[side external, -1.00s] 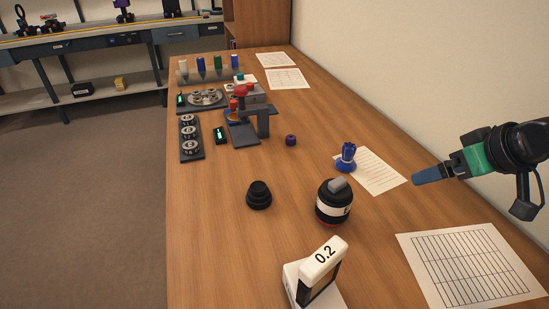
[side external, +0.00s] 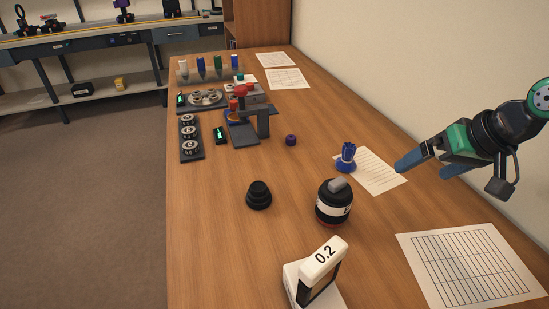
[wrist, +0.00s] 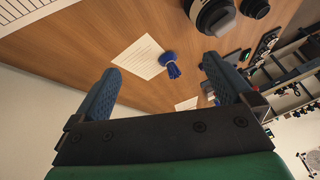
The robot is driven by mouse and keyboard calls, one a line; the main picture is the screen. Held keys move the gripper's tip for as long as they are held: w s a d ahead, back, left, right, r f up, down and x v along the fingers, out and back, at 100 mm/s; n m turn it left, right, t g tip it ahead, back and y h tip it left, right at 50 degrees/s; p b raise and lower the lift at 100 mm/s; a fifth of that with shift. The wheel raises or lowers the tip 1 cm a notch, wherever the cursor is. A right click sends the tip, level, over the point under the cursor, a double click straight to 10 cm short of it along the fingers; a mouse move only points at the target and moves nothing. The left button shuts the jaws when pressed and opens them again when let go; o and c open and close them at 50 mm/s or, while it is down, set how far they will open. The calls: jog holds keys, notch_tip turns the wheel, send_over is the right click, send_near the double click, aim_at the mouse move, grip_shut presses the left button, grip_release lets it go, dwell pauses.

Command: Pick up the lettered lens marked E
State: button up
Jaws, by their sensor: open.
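A black lens-like cylinder (side external: 334,212) with a white band and a grey top piece stands upright on the table. A dark letter shows on its band, partly turned away, and may be an E. It also shows at the top edge of the wrist view (wrist: 214,17), partly cut off. My gripper (side external: 428,168) is open and empty, above the right side of the table and well apart from the cylinder. In the wrist view its two blue fingers (wrist: 160,66) are spread with nothing between them.
A blue object (side external: 346,157) stands at a paper sheet (side external: 382,178). A stepped black piece (side external: 259,195) stands left of the cylinder, and a block marked 0.2 (side external: 323,259) in front. A gridded sheet (side external: 470,265) lies at right. A wall bounds the right.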

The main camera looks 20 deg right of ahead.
jog(key=w+a+f+m+g+y, duration=0.35)
jog(key=w+m+y, duration=0.3)
jog(key=m, duration=0.25)
jog(key=m+g+y, duration=0.2)
jog(key=m+y, duration=0.2)
send_near(318, 209)
jog(key=shift+w+a, duration=0.15)
jog(key=shift+w, duration=0.4)
jog(key=shift+s+f+m+g+y, duration=0.25)
jog(key=shift+f+m+g+y, duration=0.3)
jog(key=shift+f+m+y, duration=0.25)
jog(key=x, duration=0.5)
jog(key=shift+a+f, duration=0.2)
jog(key=shift+a, duration=0.1)
grip_shut()
